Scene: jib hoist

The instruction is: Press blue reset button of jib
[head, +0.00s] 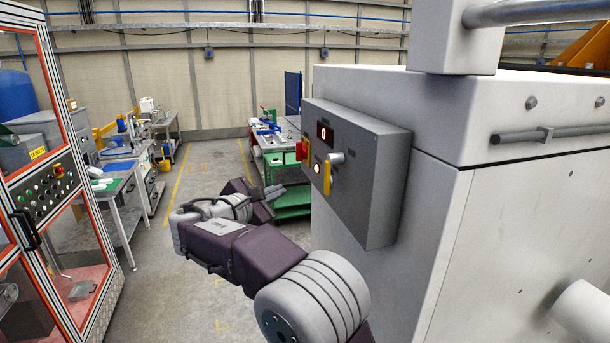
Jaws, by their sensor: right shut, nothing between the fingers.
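A grey control box (376,185) is fixed to the side of a large white cabinet (470,230). Its face carries a red switch (303,149), a small lit display (324,134), a lit round button (317,168), a grey knob (337,158) and a yellow handle (327,178). I cannot make out a blue button on it. My right arm comes up from the bottom and bends back toward the box. My right gripper (270,193) is shut and empty, to the left of the box and lower than its buttons, apart from it in the picture. My left gripper is out of view.
A red-framed glass enclosure (75,165) with a button panel stands at the left. Workbenches (120,190) line the aisle behind it. A green bench (290,200) stands behind my right gripper. The floor (170,270) between is clear.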

